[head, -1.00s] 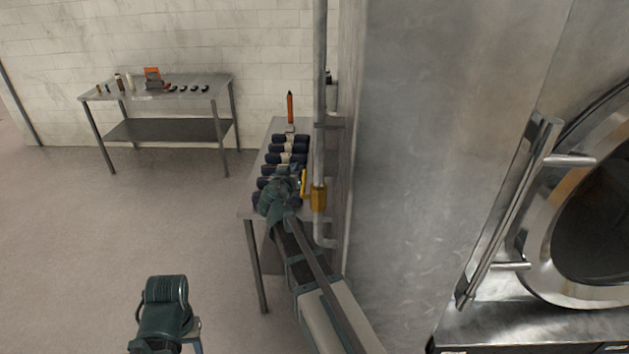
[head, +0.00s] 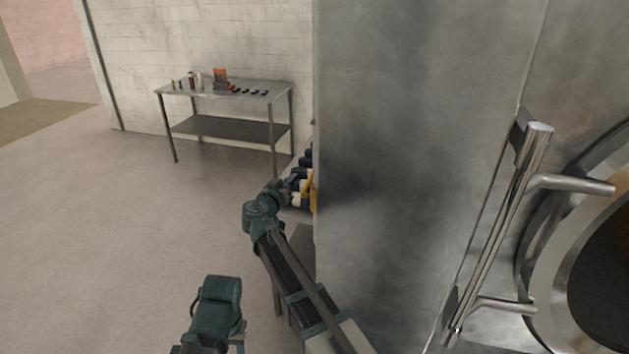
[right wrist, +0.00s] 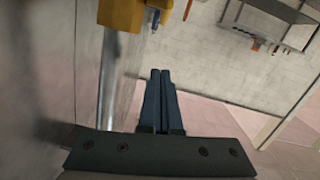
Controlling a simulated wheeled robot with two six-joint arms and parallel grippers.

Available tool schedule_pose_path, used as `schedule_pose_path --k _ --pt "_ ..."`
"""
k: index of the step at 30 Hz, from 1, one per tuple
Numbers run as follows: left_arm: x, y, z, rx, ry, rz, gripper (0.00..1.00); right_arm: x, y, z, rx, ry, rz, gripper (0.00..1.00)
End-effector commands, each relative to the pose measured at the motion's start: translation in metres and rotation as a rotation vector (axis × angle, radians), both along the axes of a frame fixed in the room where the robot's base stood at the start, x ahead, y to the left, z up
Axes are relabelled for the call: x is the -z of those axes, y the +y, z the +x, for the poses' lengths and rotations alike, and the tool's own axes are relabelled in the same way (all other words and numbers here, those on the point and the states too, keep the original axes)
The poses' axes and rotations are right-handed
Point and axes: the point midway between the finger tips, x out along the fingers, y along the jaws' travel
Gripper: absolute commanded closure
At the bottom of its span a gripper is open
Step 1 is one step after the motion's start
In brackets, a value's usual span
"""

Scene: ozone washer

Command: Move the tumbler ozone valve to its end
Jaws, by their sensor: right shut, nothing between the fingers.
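The yellow ozone valve (right wrist: 122,13) is at the top of the right wrist view, on a grey pipe (right wrist: 108,80). In the head view only a yellow sliver of it (head: 313,192) shows past the washer's metal side. The rest is hidden, so I cannot tell its handle's full position. My right gripper (right wrist: 160,72) is shut and empty, with its two dark blue fingers together, below and to the right of the valve and apart from it in that view. In the head view the right gripper (head: 287,186) is left of the valve. My left gripper's fingers do not show.
The washer's metal side (head: 400,150) and long door handle (head: 500,230) fill the right. A small table with dark rolled items (head: 302,180) stands behind my right gripper. A steel table (head: 225,90) with small items stands by the wall. The floor at left is clear.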

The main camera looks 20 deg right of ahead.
Motion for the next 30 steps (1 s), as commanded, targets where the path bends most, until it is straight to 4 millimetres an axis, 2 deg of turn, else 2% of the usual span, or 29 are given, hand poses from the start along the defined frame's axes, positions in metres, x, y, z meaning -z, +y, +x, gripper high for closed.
schedule_pose_path --k 4,8,20,21,24,30 --pt "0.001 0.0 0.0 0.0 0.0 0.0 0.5 0.001 -0.003 0.004 0.001 0.0 0.0 1.0" --pt "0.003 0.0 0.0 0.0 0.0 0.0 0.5 0.003 -0.013 0.018 0.003 0.0 0.001 1.0" --pt "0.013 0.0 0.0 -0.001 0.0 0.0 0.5 0.013 -0.062 0.085 0.002 0.001 0.002 1.0" --pt "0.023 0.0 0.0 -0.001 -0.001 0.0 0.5 0.023 -0.063 0.082 0.001 0.001 0.0 1.0" --pt "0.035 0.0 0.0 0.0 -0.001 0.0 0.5 0.035 -0.065 0.079 0.0 0.001 0.001 1.0" --pt "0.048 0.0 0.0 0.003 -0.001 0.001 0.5 0.048 -0.068 0.079 0.0 0.001 0.001 1.0"
